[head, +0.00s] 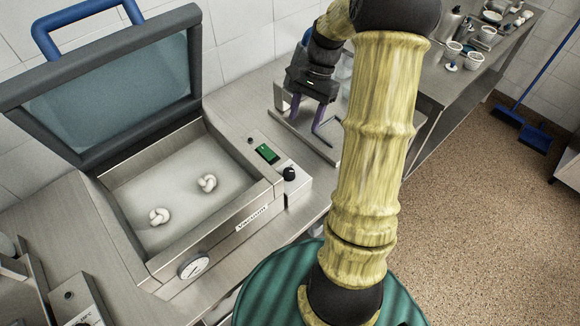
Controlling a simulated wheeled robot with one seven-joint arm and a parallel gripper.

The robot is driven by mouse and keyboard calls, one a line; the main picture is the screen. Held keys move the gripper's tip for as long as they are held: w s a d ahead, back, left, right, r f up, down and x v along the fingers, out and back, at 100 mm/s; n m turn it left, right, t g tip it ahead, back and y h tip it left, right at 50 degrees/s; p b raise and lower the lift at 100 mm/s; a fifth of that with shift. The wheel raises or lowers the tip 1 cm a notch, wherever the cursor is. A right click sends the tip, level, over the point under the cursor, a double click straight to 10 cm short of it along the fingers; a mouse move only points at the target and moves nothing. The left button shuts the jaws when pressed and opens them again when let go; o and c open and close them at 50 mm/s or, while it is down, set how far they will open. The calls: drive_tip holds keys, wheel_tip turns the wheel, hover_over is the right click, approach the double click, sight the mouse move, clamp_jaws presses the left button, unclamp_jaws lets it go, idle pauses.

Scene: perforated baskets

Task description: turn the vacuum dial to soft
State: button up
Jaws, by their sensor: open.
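A steel vacuum machine (176,262) stands on the counter at left with its lid up. A label reading VACUUM (252,218) is on its front. A black knob (289,173) sits on the control box at its right. I cannot read any soft mark or setting at this size. My gripper (309,121) hangs above and behind the knob, beside a metal stand. Its purple fingers are apart, touching neither knob nor dial face, and nothing shows between them.
The raised glass lid (125,88) has a blue handle (85,15). A green-lit display (266,153) is near the knob. A metal stand (328,140) is below my gripper. Cups (453,50) stand on the far counter.

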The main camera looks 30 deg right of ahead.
sight(289, 171)
drive_tip(key=p+x, duration=0.2)
drive_tip(key=x, duration=1.5)
drive_tip(key=shift+s+a+f, duration=0.1)
drive_tip(key=c, duration=1)
